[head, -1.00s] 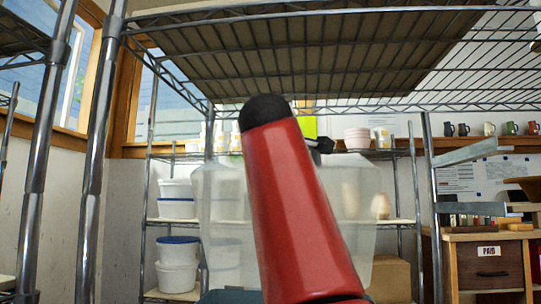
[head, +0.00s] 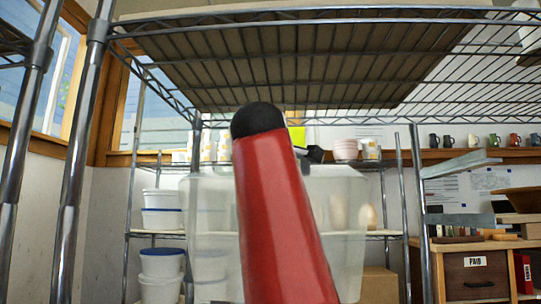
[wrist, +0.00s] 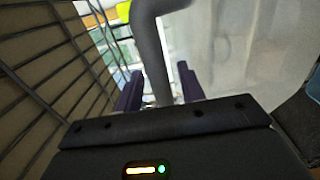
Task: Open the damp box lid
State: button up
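The damp box seems to be the translucent pale bin (head: 340,222) straight ahead in the head view, standing upright. My red arm hides its middle, and I cannot make out a separate lid. My dark gripper (head: 315,153) shows just right of the arm's black joint, close to the bin's upper edge; contact is unclear. In the wrist view my gripper (wrist: 160,92) has its two purple fingers apart. A grey curved bar (wrist: 158,50) runs down between them, with a gap beside it on the right. Cloudy translucent plastic fills the right of that view.
A wire shelf (head: 400,60) hangs low overhead, and its wires (wrist: 50,80) run close on the left in the wrist view. Metal posts (head: 78,180) stand at left. White tubs (head: 161,262) sit on a rack behind. A wooden cabinet (head: 475,275) is at right.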

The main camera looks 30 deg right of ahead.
jog(key=b+v, duration=0.2)
jog(key=v, duration=0.5)
jog(key=shift+s+a+b, duration=0.25)
jog(key=shift+s+b, duration=0.05)
jog(key=shift+s, duration=0.05)
dwell(0.4)
